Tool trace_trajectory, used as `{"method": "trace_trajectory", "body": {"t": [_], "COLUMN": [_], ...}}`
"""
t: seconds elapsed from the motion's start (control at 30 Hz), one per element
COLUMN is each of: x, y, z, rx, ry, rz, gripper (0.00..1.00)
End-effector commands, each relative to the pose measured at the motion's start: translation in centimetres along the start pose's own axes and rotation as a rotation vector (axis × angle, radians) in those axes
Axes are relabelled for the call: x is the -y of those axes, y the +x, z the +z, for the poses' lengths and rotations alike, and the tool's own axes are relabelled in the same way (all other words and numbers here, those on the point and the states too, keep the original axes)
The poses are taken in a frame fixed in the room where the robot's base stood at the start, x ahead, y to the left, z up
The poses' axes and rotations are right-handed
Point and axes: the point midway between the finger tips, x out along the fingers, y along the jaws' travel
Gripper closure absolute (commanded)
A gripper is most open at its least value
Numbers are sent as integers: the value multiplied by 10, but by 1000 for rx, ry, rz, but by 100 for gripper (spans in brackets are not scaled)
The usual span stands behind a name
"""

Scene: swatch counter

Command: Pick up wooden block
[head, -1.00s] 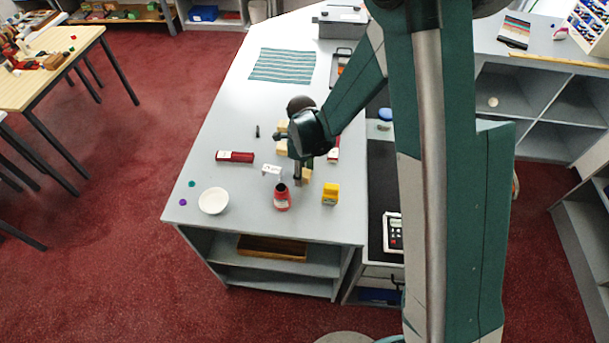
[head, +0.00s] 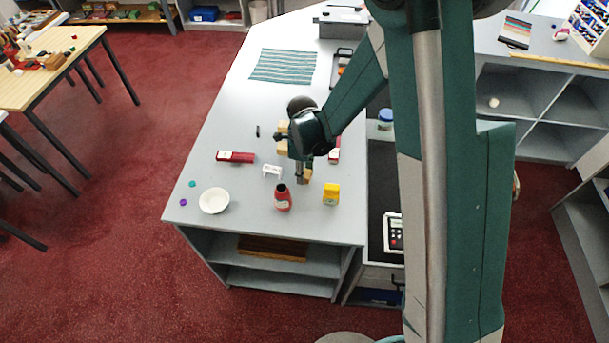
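Pale wooden blocks show on the grey counter (head: 245,125). One wooden block (head: 282,147) is partly hidden behind my arm's wrist, on its left side. Another small tan wooden piece (head: 308,174) shows right beside my gripper (head: 301,179). My gripper points down, low over the counter, between the white bracket-like item and the red box on the right. The fingers are small and partly merged with the tan piece. I cannot tell whether they are open or closed, or whether they touch it.
Close around are a red bottle (head: 283,199), a yellow container (head: 331,195), a white bracket-like item (head: 272,171), a red box (head: 235,157) and another red box (head: 334,152).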

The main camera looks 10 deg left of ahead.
Motion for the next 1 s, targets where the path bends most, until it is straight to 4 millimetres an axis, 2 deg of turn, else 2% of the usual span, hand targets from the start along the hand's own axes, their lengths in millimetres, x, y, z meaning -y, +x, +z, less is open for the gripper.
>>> {"method": "trace_trajectory", "body": {"t": [0.27,0.47,1.0], "x": [0,0,0], "y": [-3,-14,-72], "z": [0,0,0], "rx": [0,0,0], "ry": [0,0,0], "rz": [0,0,0], "gripper": [84,84,84]}}
